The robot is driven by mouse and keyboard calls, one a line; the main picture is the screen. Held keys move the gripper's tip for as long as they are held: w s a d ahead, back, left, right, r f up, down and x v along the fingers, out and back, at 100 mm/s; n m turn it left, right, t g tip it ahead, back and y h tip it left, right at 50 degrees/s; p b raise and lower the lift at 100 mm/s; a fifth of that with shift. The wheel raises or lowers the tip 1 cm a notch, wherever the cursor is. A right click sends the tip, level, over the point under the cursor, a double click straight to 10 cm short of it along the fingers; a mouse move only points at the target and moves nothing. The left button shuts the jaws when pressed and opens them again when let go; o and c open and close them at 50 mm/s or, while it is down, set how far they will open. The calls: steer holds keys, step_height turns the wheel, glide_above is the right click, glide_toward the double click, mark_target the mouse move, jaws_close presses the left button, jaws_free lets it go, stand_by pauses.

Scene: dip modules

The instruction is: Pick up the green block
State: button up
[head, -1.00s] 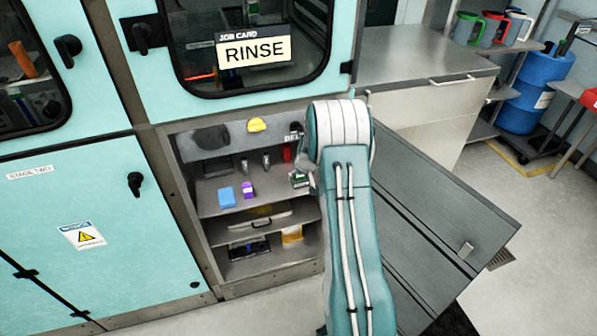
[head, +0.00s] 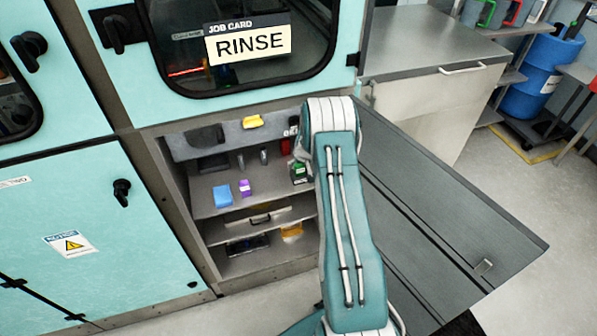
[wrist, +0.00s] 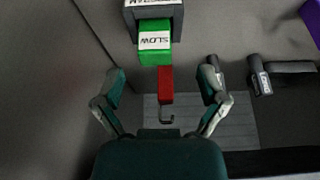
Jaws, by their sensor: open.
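The green block (head: 299,170) is on the upper shelf of the open cabinet, just left of my arm in the head view. In the wrist view the green block (wrist: 155,48) is at the top centre, with a white label reading "SLOW", against a dark grey labelled piece (wrist: 150,8). My gripper (wrist: 162,88) is open and empty, its two fingers spread below the block in the picture and apart from it. A red piece with a hook (wrist: 165,85) shows between the fingers. In the head view my arm hides most of the gripper.
A blue block (head: 222,196) and a purple block (head: 245,187) sit further left on the shelf. A yellow item (head: 253,121) is above. The cabinet's lower shelf holds a black item (head: 247,245). The open door panel (head: 440,230) lies right of my arm.

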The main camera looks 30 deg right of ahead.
mark_target(300, 166)
steer(key=x, duration=0.5)
steer(key=shift+d, duration=0.4)
steer(key=shift+w+f, duration=0.2)
steer(key=shift+f, duration=0.2)
steer(key=shift+a, duration=0.1)
steer(key=c, duration=1.3)
